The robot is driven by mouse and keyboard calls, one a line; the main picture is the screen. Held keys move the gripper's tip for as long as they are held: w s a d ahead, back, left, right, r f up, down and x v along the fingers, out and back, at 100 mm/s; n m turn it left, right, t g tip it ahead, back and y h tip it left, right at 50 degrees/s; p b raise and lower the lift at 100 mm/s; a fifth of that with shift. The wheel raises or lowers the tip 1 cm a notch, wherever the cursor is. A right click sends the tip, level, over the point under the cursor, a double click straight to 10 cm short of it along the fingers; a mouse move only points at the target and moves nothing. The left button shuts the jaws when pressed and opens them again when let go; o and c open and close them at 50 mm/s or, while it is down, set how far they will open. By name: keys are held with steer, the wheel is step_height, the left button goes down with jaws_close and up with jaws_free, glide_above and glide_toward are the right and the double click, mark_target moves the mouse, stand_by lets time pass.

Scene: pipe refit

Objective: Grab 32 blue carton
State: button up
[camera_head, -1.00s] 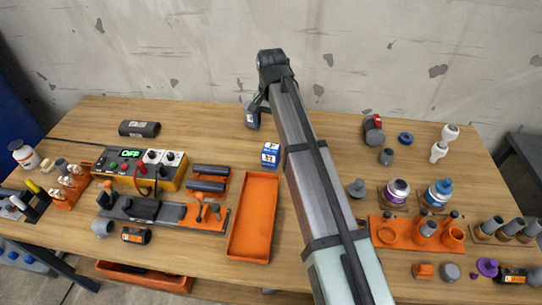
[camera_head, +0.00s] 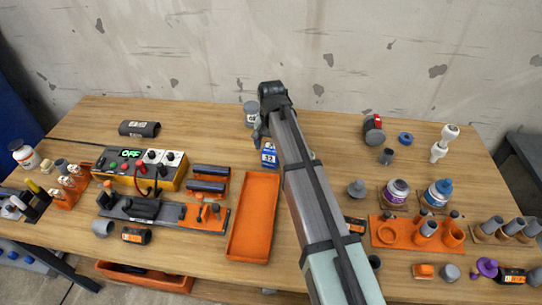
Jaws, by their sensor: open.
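A small blue carton (camera_head: 269,156) with a white number label stands on the wooden table, just behind the orange tray. The number is too small to read for certain. My arm reaches in from the lower right, and my gripper (camera_head: 260,135) hangs down from its far end, just above and behind the carton. The gripper overlaps the carton's top in this view, so I cannot tell whether they touch. The fingers are small and partly hidden; the gripper is open and holds nothing that I can see.
The empty orange tray (camera_head: 252,228) lies in front of the carton. A grey container (camera_head: 250,112) stands behind my gripper. Dark cylinders in an orange holder (camera_head: 211,178) are to the left. Right of my arm stand bottles and an orange rack (camera_head: 384,232).

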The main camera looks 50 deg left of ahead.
mark_target(271, 156)
steer(key=f, duration=0.4)
steer(key=shift+s+d+f, duration=0.25)
steer(key=shift+f, duration=0.15)
steer(key=c, duration=1.1)
steer(key=shift+o, duration=0.2)
steer(key=shift+r, duration=0.1)
